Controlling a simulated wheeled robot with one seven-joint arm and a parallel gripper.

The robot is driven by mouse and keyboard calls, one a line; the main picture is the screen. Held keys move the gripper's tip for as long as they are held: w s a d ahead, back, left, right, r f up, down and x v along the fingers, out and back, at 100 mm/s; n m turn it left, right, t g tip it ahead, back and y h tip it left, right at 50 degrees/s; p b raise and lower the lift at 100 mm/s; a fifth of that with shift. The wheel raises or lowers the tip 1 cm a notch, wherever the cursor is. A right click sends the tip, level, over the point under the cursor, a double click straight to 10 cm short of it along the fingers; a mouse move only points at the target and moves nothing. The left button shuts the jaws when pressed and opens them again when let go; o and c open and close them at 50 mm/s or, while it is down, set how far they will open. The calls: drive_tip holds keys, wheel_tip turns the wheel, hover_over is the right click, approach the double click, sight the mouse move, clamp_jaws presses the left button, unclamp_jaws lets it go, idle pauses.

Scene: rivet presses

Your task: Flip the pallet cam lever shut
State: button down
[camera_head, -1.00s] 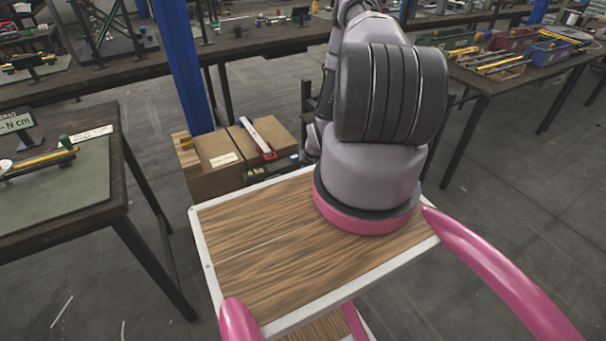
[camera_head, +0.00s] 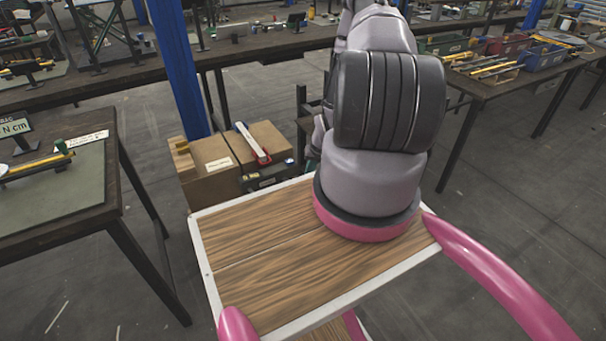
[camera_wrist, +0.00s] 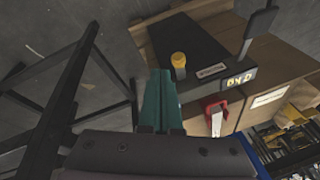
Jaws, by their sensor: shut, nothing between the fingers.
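In the wrist view, the green fingers of my gripper (camera_wrist: 160,98) are together and empty. Beyond them is a dark flat-topped unit (camera_wrist: 207,50) with a small label and yellow characters. A yellow-topped knob (camera_wrist: 179,60) stands on its near side, close to my fingertips but seemingly apart. A dark paddle-like lever (camera_wrist: 259,30) sticks up from its far side; I cannot tell for sure that it is the cam lever. A red bracket (camera_wrist: 215,106) with a white bar lies beside the unit. In the head view, the dark unit (camera_head: 268,176) is partly hidden by my arm.
Cardboard boxes (camera_head: 211,180) stand against the unit, by a blue post (camera_head: 182,70). A dark workbench (camera_head: 115,190) is at the left, and another with bins (camera_head: 490,85) at the right. A dark metal frame (camera_wrist: 75,85) fills the left of the wrist view. Grey floor lies open between.

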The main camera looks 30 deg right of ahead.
drive_tip(key=s, duration=0.1)
drive_tip(key=s+r, duration=0.2)
drive_tip(key=shift+d, duration=0.3)
